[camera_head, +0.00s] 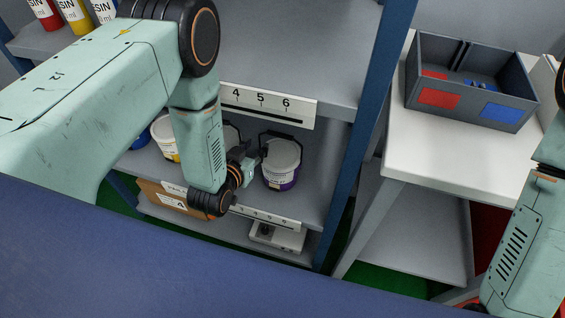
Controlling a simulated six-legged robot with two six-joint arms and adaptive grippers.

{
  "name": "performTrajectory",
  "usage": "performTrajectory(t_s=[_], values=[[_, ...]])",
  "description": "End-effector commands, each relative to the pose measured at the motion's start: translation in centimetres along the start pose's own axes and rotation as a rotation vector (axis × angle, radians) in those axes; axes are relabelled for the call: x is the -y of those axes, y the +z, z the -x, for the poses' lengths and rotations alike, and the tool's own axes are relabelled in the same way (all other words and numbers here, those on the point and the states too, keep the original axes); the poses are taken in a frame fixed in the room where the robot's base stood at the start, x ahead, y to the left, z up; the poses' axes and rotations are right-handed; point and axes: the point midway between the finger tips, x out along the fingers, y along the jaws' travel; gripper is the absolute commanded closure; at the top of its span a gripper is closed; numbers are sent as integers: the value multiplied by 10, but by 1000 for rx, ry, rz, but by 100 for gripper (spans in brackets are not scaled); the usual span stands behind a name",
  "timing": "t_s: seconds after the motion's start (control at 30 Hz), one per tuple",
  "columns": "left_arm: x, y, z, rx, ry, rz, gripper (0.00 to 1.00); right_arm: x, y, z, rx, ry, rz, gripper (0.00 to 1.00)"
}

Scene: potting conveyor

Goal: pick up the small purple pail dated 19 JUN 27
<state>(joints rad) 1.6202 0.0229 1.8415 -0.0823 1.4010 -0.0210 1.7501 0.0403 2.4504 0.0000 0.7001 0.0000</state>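A small white pail (282,154) with a purple lower part stands on the middle shelf of the rack, under the label strip with 4, 5 and 6. A thin dark bail arches over its lid. No date on it is readable. My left gripper (259,154) is at the pail's left side, very close to its rim or touching it. The fingers are small and dark against the pail, and I cannot tell whether they are open or shut. My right arm shows at the right edge, but its gripper is out of view.
A white tub with yellow (163,138) stands left on the same shelf, partly behind my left arm. A cardboard box (172,201) is on the shelf below. A blue rack post (362,130) rises right of the pail. A grey bin (470,82) sits on the white table (450,155).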

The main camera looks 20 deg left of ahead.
Motion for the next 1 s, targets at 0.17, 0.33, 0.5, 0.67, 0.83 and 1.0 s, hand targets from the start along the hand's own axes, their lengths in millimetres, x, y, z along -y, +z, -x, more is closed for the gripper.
performTrajectory(t_s=[0.17,0.33,0.5,0.67,0.83,1.0], values=[[0,4,-20,-1,0,0,63,0,0,-9,0,0,0,66],[-1,8,-47,0,1,-1,63,0,0,-21,0,0,0,66],[-1,7,-63,2,2,-1,63,0,0,-24,0,0,0,66],[-1,5,-66,2,3,-2,63,0,0,-24,0,0,0,66],[-1,4,-67,2,3,-2,69,0,0,-24,0,0,0,66],[-1,5,-66,2,3,-2,84,0,0,-24,0,0,0,66]])
